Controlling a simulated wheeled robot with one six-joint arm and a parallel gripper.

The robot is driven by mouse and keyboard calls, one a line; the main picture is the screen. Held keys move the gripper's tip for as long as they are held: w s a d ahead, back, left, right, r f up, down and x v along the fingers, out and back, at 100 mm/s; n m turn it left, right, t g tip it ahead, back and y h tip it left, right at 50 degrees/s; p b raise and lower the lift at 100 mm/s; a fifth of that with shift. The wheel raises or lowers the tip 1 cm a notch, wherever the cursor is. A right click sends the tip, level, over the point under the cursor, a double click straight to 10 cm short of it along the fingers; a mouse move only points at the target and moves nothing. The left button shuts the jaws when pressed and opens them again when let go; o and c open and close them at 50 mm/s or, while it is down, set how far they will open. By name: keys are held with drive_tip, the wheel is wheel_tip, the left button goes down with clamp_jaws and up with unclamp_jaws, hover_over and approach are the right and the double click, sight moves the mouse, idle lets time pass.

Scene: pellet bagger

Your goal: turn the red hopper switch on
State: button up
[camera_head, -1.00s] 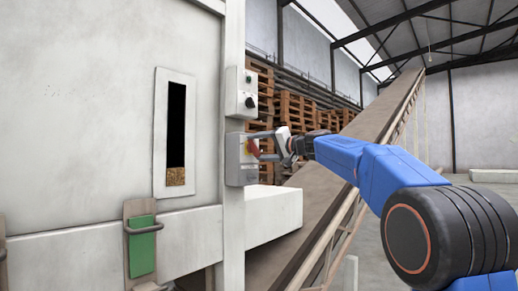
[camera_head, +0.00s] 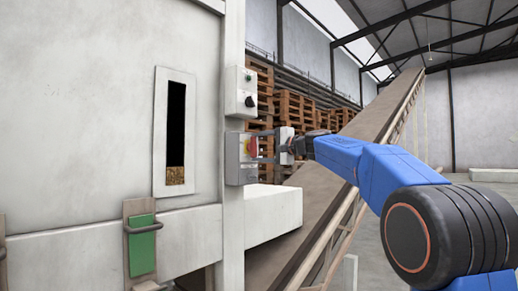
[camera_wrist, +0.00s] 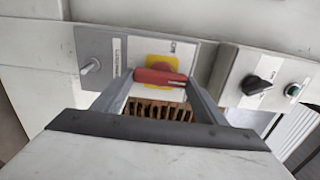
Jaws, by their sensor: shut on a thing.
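The red switch (camera_wrist: 160,77) sits on a yellow plate (camera_wrist: 157,64) on a grey box (camera_head: 236,175) fixed to the white machine post. My gripper (camera_wrist: 161,80) is at the switch, with its two fingers reaching to either end of the red handle, and it is shut on it. In the wrist view the handle lies crosswise between the fingertips. In the head view the red of the switch (camera_head: 250,146) shows just beyond my fingers (camera_head: 268,158). Small lettering by the yellow plate is too small to read.
Another control box (camera_head: 241,92) with a black knob (camera_wrist: 258,85) and a green button (camera_wrist: 292,90) is mounted just above. A white ledge (camera_head: 273,213) juts out below, and an inclined conveyor (camera_head: 340,175) runs behind my arm.

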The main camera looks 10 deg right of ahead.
drive_tip(key=shift+f, duration=0.1)
idle(0.3)
drive_tip(key=o, duration=1.1)
drive_tip(key=shift+c, duration=0.2)
drive_tip(key=shift+d, duration=0.1)
drive_tip(key=v, duration=1.7)
drive_tip(key=shift+s, duration=0.15)
